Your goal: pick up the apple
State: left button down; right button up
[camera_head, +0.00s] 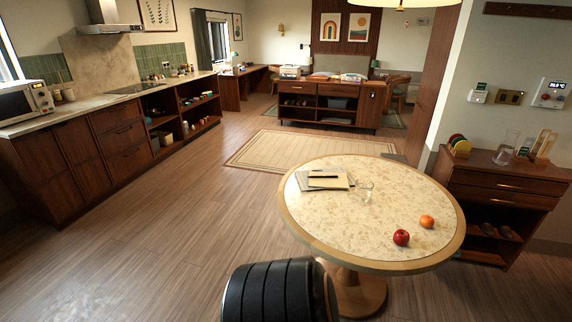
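A red apple (401,237) sits on the round table (330,224), near its front right edge. An orange fruit (427,222) sits a little behind it and to the right, apart from it. Neither of my grippers shows in this view.
A black ribbed rounded object (272,293) stands in front of the table. A wooden cabinet (500,190) stands close on the right. Open floor (150,240) lies to the left.

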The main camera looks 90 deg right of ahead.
aim_at(402, 237)
jog(key=z, duration=3.8)
jog(key=u, duration=0.7)
jog(key=l+u, duration=0.1)
jog(key=u, duration=0.55)
jog(key=k+u, duration=0.1)
jog(key=u, duration=1.25)
jog(key=k+u, duration=0.1)
jog(key=u, duration=1.25)
jog(key=j+u, duration=0.1)
jog(key=u, duration=0.6)
jog(key=k+j+u, duration=0.1)
jog(key=u, duration=0.55)
jog(key=z, duration=5.2)
